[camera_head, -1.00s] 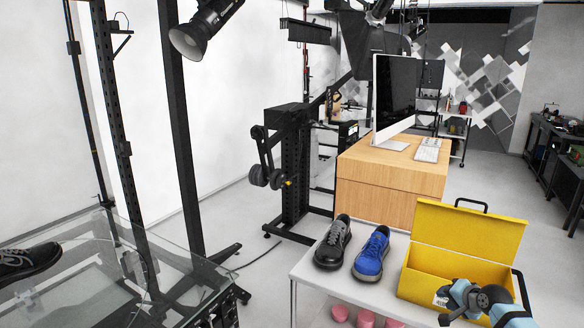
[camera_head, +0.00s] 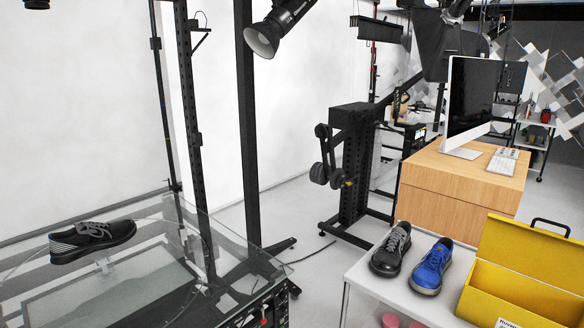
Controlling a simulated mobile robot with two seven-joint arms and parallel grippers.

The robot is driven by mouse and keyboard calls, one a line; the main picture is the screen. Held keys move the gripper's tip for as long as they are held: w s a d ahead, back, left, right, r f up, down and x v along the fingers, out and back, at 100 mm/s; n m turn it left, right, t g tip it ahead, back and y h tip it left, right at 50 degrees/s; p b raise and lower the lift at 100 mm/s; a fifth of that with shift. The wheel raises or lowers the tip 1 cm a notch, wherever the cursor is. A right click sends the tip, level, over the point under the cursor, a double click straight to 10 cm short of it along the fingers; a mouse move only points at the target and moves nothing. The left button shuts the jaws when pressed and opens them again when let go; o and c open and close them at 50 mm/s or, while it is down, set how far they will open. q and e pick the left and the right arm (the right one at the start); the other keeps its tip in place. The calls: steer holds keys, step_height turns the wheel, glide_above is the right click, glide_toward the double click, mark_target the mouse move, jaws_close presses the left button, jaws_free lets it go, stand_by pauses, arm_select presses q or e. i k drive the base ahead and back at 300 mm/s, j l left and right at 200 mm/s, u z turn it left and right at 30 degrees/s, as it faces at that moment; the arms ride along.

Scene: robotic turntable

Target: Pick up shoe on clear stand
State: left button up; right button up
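A black shoe with grey laces (camera_head: 92,240) rests on a small clear stand (camera_head: 104,264) above the glass turntable surface (camera_head: 60,281) at the lower left. The shoe lies sideways, and the stand shows only partly beneath it. Neither of my grippers is in the head view now.
A white table (camera_head: 370,286) at the lower right holds a black shoe (camera_head: 391,250), a blue shoe (camera_head: 431,267) and an open yellow toolbox (camera_head: 524,268). Black upright posts (camera_head: 247,130) rise behind the glass. A wooden desk (camera_head: 450,192) with a monitor stands further back. Grey floor shows between.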

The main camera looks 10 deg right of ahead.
mark_target(74, 243)
steer(key=z, duration=1.65)
steer(key=u, duration=2.65)
steer(key=i+l, duration=0.6)
steer(key=l, duration=0.25)
steer(key=i+l, duration=0.25)
steer(key=l, duration=0.15)
steer(key=i+l+u, duration=0.15)
steer(key=u, duration=1.35)
